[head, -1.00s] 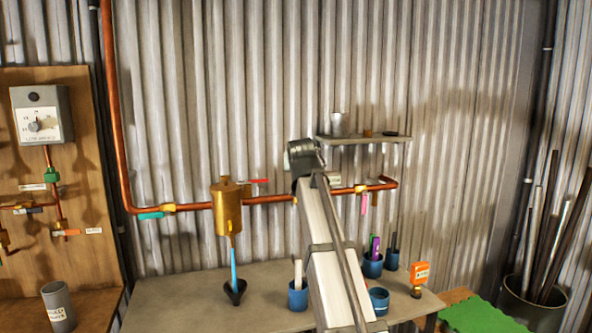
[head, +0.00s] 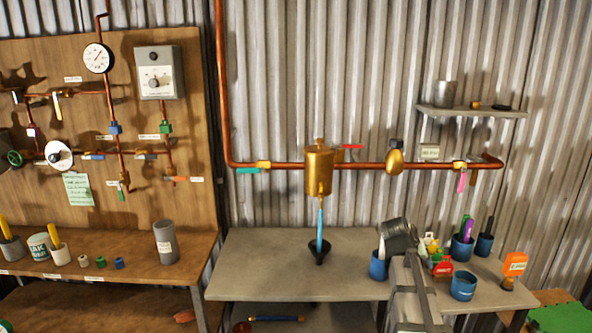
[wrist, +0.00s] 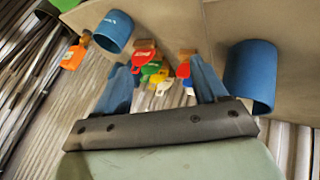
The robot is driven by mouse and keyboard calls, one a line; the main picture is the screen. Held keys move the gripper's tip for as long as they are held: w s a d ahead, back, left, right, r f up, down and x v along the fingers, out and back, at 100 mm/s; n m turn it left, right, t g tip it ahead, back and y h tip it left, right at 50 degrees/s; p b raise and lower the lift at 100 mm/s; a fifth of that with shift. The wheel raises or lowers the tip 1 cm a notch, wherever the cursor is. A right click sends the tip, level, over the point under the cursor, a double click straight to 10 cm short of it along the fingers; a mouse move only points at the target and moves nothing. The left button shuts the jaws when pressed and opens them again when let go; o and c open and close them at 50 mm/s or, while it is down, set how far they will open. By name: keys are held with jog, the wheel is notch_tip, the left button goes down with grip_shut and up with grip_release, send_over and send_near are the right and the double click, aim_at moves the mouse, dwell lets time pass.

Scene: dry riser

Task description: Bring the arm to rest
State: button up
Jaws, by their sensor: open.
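My gripper (wrist: 160,65) shows in the wrist view with two blue fingers spread apart and nothing held between them. Beyond the fingertips lie several coloured tags (wrist: 150,70) in red, green, yellow and white. In the head view my arm rises from the bottom edge, and its grey end is low over the grey bench (head: 270,265). The fingers are hidden there. The coloured tags (head: 435,252) show just right of the arm's end.
Blue cups (head: 463,284) stand around the arm's end; two also show in the wrist view (wrist: 250,75). An orange-tagged item (head: 514,265) stands at the bench's right. A brass vessel (head: 318,170) and copper pipe are behind. The bench's left part is mostly clear.

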jog(key=s+a+f+n+g+y, duration=0.1)
jog(key=s+a+f+g, duration=0.15)
jog(key=s+f, duration=0.8)
jog(key=s+a+f+n+g+y, duration=0.1)
jog(key=s+a+f+g, duration=0.35)
jog(key=f, duration=1.05)
jog(key=s+a+f+y, duration=0.1)
jog(key=s+a+f, duration=0.1)
jog(key=s+f, duration=0.85)
jog(key=s+a+f+g+y, duration=0.1)
jog(key=s+a+f, duration=0.3)
jog(key=s+f, duration=0.4)
jog(key=s+a+f+g+y, duration=0.2)
jog(key=s+a+f, duration=0.3)
jog(key=s+f, duration=0.4)
jog(key=s+g, duration=0.1)
jog(key=s, duration=0.4)
jog(key=shift+s+f, duration=0.2)
jog(key=shift+f, duration=0.05)
